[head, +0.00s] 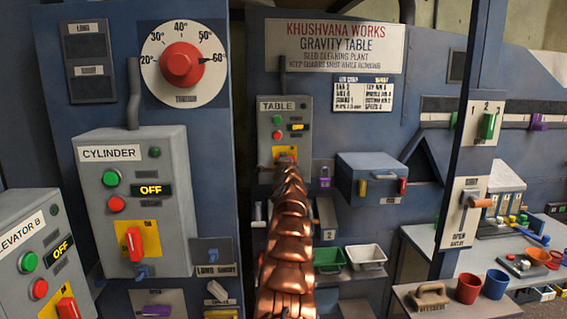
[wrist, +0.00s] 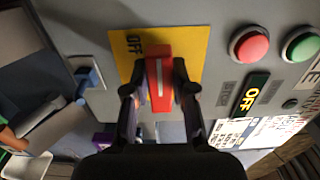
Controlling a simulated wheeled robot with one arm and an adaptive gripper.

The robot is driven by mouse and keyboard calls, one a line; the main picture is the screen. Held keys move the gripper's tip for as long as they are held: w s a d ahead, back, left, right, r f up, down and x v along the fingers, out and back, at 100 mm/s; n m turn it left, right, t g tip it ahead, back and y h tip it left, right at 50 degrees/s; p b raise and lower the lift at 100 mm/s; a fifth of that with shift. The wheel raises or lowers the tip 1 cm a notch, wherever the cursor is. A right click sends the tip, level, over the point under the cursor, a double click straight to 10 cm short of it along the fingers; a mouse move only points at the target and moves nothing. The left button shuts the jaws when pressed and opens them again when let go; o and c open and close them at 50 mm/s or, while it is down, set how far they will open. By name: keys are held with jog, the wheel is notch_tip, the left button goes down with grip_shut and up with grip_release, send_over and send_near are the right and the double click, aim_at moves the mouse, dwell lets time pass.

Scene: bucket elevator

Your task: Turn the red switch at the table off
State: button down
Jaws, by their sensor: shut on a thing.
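The red switch (wrist: 158,72) sits on a yellow plate (wrist: 196,45) on the grey TABLE box, in the wrist view. The plate bears the word OFF beside the handle, and the box's small display (wrist: 252,94) reads OFF. My gripper (wrist: 158,92) has one finger on each side of the red handle and is shut on it. In the head view the TABLE box (head: 267,122) is at the centre. My copper-coloured arm reaches up to it, and the gripper and most of the switch are hidden there.
The grey CYLINDER box (head: 165,195) with its own red switch (head: 134,243) stands to the left. Green (head: 345,258) and white bins (head: 366,252) lie lower right.

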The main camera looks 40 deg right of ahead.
jog(key=shift+f, duration=0.2)
dwell(0.3)
jog(key=c, duration=1)
grip_release()
jog(key=shift+r, duration=0.1)
jog(key=shift+o, duration=0.2)
jog(key=shift+s+a+r, duration=0.1)
jog(key=shift+a+r, duration=0.05)
jog(key=shift+a, duration=0.1)
jog(key=v, duration=0.7)
jog(key=shift+s+d, duration=0.1)
jog(key=shift+s, duration=0.05)
